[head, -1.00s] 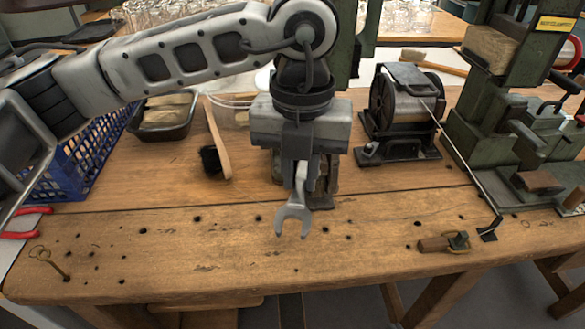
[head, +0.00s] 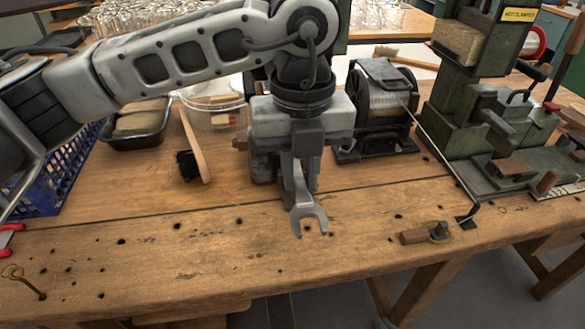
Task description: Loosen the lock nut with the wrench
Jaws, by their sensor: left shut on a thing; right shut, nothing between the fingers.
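My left gripper (head: 302,172) is shut on the grey open-ended wrench (head: 307,208). The wrench hangs down from the fingers with its open jaw at the bottom, over the front part of the wooden bench. Whether the jaw touches the wood I cannot tell. The green machine (head: 462,110) with a yellow label stands to the right, well apart from the wrench. I cannot make out the lock nut; it may be too small or hidden. My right gripper is not in view.
A wooden-handled tool (head: 424,234) lies front right. A brush (head: 190,160), black tray (head: 137,128) and blue crate (head: 68,170) are left. The front bench (head: 180,250) is mostly clear.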

